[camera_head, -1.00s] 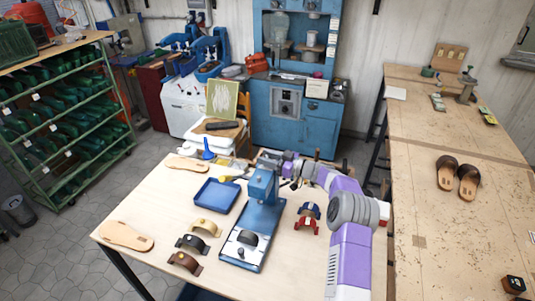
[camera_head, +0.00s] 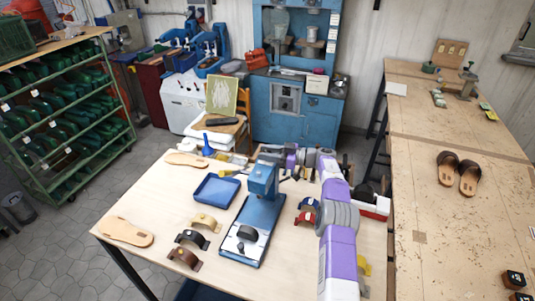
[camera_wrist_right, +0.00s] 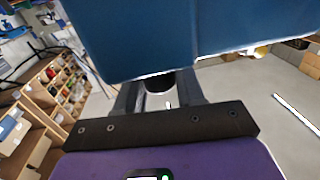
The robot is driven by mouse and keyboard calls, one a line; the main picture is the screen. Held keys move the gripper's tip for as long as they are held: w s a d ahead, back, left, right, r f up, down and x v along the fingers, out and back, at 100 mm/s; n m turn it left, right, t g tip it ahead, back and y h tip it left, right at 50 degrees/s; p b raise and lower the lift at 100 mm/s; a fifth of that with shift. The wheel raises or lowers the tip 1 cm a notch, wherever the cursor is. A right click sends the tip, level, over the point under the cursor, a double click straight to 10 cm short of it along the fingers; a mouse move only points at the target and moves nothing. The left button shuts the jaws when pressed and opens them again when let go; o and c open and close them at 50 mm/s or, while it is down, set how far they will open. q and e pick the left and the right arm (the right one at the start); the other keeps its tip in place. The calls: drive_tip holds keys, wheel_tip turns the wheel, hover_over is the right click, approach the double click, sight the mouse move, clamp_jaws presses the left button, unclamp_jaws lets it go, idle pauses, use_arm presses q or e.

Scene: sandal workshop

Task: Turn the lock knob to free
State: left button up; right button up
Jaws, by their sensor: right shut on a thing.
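A blue press (camera_head: 263,185) stands on the light wooden table, with a dark curved piece (camera_head: 247,234) on its base plate. My right arm reaches up from the bottom right and bends left behind the press head. In the right wrist view, the blue body of the press (camera_wrist_right: 190,35) fills the top. My right gripper (camera_wrist_right: 157,82) is just below its edge, its fingers on either side of a dark round knob (camera_wrist_right: 158,84), shut on it. Most of the knob is hidden by the press, so its turned position cannot be told. My left gripper is not in view.
A blue tray (camera_head: 216,191) lies left of the press. Several curved straps and tan soles (camera_head: 125,232) lie on the table. A red and blue strap pair (camera_head: 305,215) sits close to my right arm. A second workbench (camera_head: 450,235) with sandals (camera_head: 458,175) stands at the right.

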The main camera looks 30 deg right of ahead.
idle(0.4)
drive_tip(key=o, duration=0.9)
drive_tip(key=shift+a, duration=0.1)
drive_tip(key=b+v, duration=0.1)
drive_tip(key=v, duration=0.6)
drive_tip(key=shift+s+d, duration=0.15)
drive_tip(key=shift+d, duration=0.1)
